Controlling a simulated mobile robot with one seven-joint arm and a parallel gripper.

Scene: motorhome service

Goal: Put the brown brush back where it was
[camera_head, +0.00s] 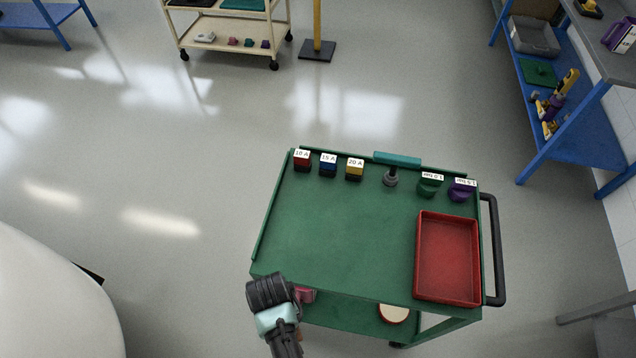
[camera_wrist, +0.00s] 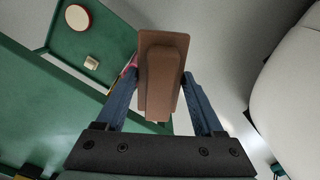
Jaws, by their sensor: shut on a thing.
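The brown brush (camera_wrist: 160,85) is between the two fingers of my gripper (camera_wrist: 159,76) in the wrist view. My gripper is shut on it, with the brush's wide flat end pointing away from the wrist. In the head view my arm's end is at the near left corner of the green cart (camera_head: 350,235), beside its edge. The brush is mostly hidden there behind my wrist. In the wrist view the cart's green top and lower shelf lie to the left of the brush, and grey floor lies beyond it.
A red tray (camera_head: 447,258) sits at the right of the cart top. Labelled blocks (camera_head: 328,168), a teal-handled tool (camera_head: 397,160) and green and purple pieces line its back edge. A round cream-and-red thing (camera_head: 394,314) is on the lower shelf. The cart's middle is clear.

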